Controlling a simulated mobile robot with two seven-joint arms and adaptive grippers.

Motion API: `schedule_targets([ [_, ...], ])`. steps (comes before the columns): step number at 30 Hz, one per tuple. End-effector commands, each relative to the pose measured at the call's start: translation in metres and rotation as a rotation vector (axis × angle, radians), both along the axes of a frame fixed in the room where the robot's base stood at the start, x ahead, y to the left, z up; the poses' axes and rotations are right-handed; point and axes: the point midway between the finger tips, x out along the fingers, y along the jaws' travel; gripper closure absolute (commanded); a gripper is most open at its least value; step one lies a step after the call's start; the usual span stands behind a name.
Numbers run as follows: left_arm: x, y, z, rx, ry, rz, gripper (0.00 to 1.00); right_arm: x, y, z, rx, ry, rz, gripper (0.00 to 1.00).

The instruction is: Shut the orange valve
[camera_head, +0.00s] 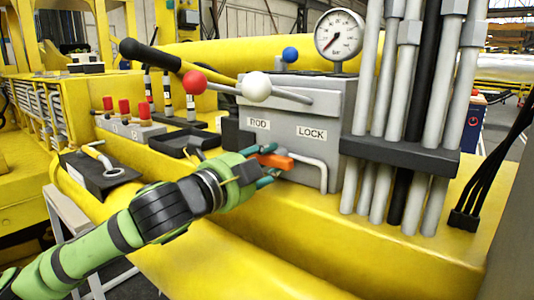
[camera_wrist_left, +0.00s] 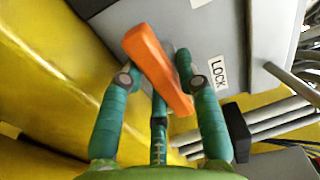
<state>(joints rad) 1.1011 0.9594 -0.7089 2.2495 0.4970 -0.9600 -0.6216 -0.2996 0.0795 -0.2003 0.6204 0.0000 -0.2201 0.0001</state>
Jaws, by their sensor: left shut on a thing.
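The orange valve (camera_head: 272,160) is a short bar handle on the front of the grey box (camera_head: 314,118), below the ROD and LOCK labels. In the left wrist view the orange handle (camera_wrist_left: 156,68) lies slanted between the fingers. My left gripper (camera_head: 266,168) reaches in from the left at the handle, its teal fingers around it. In the left wrist view my left gripper (camera_wrist_left: 157,82) has one finger on each side of the handle and a third behind it. The valve's stem is mostly hidden. My right gripper is not in view.
Levers with a red knob (camera_head: 194,82) and a white knob (camera_head: 256,87) stick out above the valve. A bent grey pipe (camera_head: 316,164) is just right of it. Vertical grey tubes (camera_head: 400,120) stand farther right. A gauge (camera_head: 339,35) sits on top.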

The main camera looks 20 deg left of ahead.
Motion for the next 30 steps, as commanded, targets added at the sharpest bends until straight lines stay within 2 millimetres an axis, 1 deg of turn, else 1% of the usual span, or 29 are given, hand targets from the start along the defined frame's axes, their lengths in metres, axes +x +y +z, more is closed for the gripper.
schedule_targets([
  [1,-0.0004,-0.0016,-0.0029,0.016,0.006,-0.004,0.99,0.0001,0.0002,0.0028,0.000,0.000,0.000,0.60],
  [4,-0.0003,-0.0013,-0.0038,0.036,-0.001,-0.003,0.99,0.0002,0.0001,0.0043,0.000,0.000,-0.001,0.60],
  [19,0.0001,-0.0009,-0.0058,0.054,-0.006,-0.002,0.99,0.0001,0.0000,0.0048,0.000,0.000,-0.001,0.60],
  [20,0.0001,-0.0009,-0.0059,0.055,-0.005,-0.002,0.63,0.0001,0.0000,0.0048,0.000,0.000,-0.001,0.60],
  [21,0.0001,-0.0009,-0.0059,0.055,-0.005,-0.002,0.47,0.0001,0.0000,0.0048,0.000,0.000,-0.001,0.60],
  [30,0.0001,0.0000,-0.0026,0.050,-0.012,0.000,0.46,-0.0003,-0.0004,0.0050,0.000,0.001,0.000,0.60],
])
